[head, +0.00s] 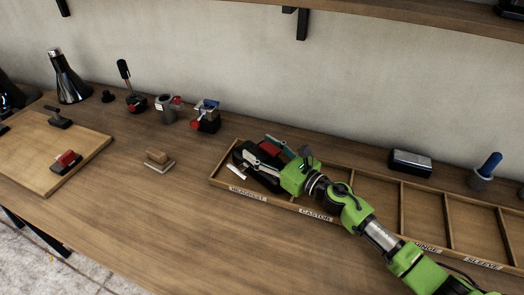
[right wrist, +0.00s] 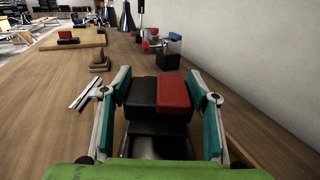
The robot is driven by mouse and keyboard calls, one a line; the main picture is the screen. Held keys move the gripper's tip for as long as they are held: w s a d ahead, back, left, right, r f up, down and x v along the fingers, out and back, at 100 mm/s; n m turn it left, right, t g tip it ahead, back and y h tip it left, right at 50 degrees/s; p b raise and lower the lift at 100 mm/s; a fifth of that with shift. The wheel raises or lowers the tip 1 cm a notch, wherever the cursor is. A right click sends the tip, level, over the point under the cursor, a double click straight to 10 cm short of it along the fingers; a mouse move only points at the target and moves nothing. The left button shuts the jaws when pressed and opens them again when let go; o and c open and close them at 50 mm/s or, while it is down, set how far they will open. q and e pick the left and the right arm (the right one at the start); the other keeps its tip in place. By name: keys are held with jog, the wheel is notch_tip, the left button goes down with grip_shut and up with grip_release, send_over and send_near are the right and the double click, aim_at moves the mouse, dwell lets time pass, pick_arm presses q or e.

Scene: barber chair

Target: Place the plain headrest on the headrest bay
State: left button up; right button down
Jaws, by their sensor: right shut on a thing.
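A headrest-like block, part black and part red (right wrist: 174,92), lies between the two fingers of my right gripper (head: 262,155) (right wrist: 160,84). The gripper is shut on it, with a finger at each side. In the head view the block's red part (head: 268,148) shows between the fingers, at the left end of the long wooden tray. This compartment is the headrest bay (head: 229,187), labelled HEADREST. The block is low, in or just above the bay; its underside is hidden, so contact with the floor cannot be told. My left gripper is not in view.
The wooden tray (head: 425,242) has further compartments to the right, one labelled CASTOR. A wood-handled brush (head: 158,159) lies left of the tray. A board (head: 35,150) holds another red-and-black piece (head: 66,162). Several fixtures stand along the wall. The front middle of the table is clear.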

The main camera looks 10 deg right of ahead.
jog(key=shift+r, duration=0.1)
jog(key=c, duration=0.8)
grip_release()
jog(key=shift+f, duration=0.2)
jog(key=shift+r, duration=0.1)
jog(key=shift+r, duration=0.2)
jog(key=b+v, duration=0.1)
jog(key=v, duration=0.2)
jog(key=b+v, duration=0.1)
jog(key=v, duration=0.3)
jog(key=b+v, duration=0.1)
jog(key=v, duration=0.2)
jog(key=shift+s+d+f, duration=0.2)
jog(key=shift+s+f, duration=0.15)
jog(key=shift+s+d+r, duration=0.2)
jog(key=shift+s+d, duration=0.2)
jog(key=shift+s, duration=0.2)
